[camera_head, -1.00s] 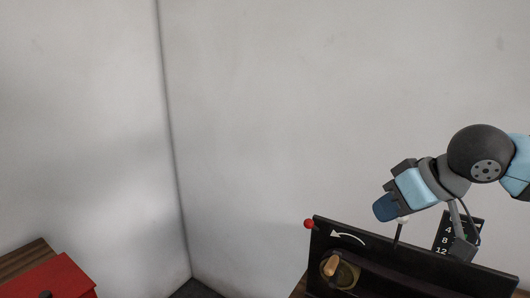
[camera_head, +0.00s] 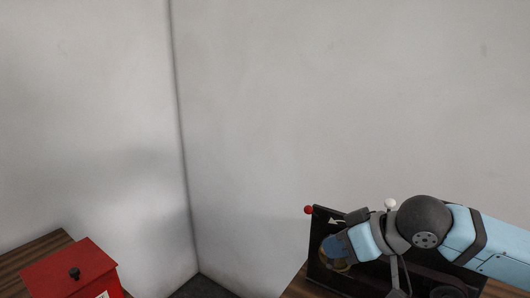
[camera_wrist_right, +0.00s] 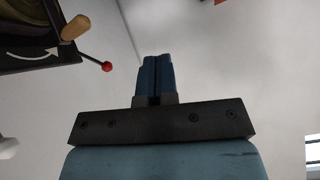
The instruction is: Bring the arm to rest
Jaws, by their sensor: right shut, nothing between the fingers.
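My right arm comes in from the right in the head view, with its right gripper (camera_head: 333,250) low in front of the black panel. In the right wrist view the two blue fingers of this gripper (camera_wrist_right: 157,77) are together with nothing between them, against a plain grey background. The black panel (camera_head: 320,275) carries a white curved arrow and a red ball knob (camera_head: 308,210) at its upper left corner. The red knob (camera_wrist_right: 107,66) and a wooden crank handle (camera_wrist_right: 75,28) also show in the wrist view, apart from the fingers. My left gripper is not in view.
A white ball knob (camera_head: 390,204) rises behind my right arm. Bare grey walls meet in a corner; the space above the panel is clear.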

